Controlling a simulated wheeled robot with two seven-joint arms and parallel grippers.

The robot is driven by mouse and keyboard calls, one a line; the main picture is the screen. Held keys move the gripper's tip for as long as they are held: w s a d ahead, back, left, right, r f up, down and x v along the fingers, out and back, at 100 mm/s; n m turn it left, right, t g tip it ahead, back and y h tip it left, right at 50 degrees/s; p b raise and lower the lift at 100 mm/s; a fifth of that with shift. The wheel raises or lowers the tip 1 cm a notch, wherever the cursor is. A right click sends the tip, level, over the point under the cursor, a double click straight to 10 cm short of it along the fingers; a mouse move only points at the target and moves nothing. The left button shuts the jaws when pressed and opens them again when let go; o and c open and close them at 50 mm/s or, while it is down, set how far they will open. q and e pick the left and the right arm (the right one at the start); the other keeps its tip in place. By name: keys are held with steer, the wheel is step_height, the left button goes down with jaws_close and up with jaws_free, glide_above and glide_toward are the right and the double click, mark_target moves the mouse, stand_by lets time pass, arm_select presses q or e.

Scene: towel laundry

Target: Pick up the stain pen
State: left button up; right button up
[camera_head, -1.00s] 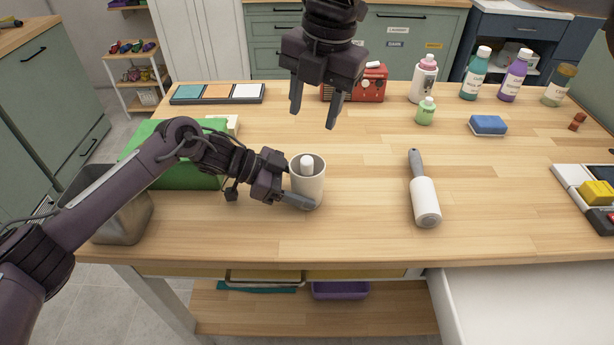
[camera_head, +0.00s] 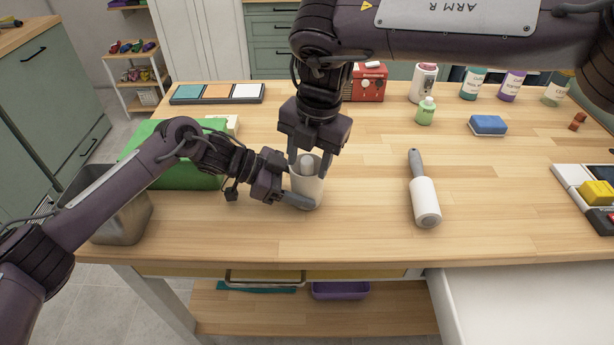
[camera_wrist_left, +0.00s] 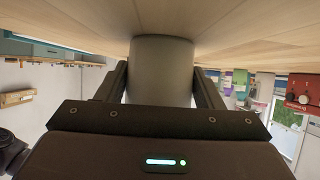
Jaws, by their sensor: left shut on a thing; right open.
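The stain pen (camera_head: 307,165) stands in a light grey cup (camera_head: 307,188), with only its pale rounded top showing. The cup is upright on the wooden table. My left gripper (camera_head: 297,190) is shut on the cup from the left side; in the left wrist view the cup (camera_wrist_left: 161,70) sits between its two fingers. My right gripper (camera_head: 309,164) points down over the cup, open, with its fingers on either side of the pen's top. I cannot tell whether they touch the pen.
A lint roller (camera_head: 425,200) lies right of the cup. A metal bin (camera_head: 122,215) and a green box (camera_head: 180,172) stand at left. A blue sponge (camera_head: 488,125), a green bottle (camera_head: 426,111) and a red box (camera_head: 369,84) are farther back. The table between cup and roller is clear.

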steer(key=shift+f, duration=0.1)
steer(key=shift+c, duration=0.5)
jaws_close()
step_height(320, 180, up, 18)
stand_by(0.3)
arm_select(q)
steer(key=o, duration=0.8)
steer(key=shift+o, duration=0.2)
